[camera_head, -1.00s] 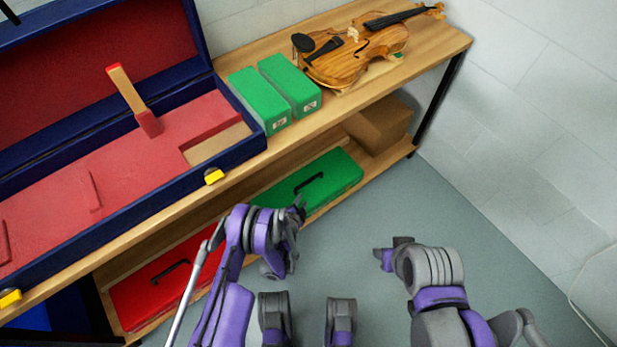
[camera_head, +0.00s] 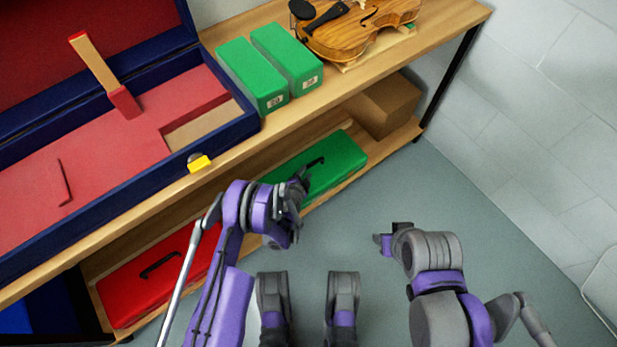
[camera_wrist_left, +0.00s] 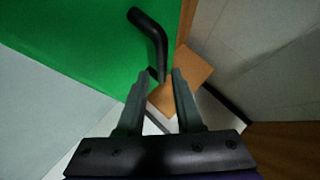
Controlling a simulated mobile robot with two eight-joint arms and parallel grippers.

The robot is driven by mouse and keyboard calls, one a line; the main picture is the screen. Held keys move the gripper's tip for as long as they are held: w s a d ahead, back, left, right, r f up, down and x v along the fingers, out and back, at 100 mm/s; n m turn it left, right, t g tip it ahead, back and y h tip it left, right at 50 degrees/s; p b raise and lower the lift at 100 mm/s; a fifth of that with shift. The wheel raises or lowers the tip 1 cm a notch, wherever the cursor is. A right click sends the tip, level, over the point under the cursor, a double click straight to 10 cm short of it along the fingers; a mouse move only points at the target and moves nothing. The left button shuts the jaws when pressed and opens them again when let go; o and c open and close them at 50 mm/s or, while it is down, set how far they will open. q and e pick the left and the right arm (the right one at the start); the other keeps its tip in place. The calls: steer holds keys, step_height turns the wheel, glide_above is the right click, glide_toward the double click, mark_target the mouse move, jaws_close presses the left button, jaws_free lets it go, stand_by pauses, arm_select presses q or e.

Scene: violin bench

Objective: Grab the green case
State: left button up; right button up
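The green case (camera_head: 339,163) lies flat on the lower shelf, with a black handle (camera_head: 316,161) on it. Its left end is hidden behind my left arm. My left gripper (camera_head: 304,176) is over the case, close to the handle.
A red case (camera_head: 150,285) lies left on the lower shelf (camera_head: 335,190), and a cardboard box (camera_head: 383,105) stands at its right. Above are two green boxes (camera_head: 252,75), a violin (camera_head: 360,35) and an open blue case (camera_head: 90,225). The floor at right is clear.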

mark_target(308, 167)
arm_select(q)
steer(key=b+x, duration=0.1)
steer(key=x, duration=0.4)
steer(key=shift+w+d+b, duration=0.1)
steer(key=shift+w+b, duration=0.15)
steer(key=shift+b, duration=0.1)
jaws_close()
steer(key=shift+r, duration=0.15)
stand_by(0.9)
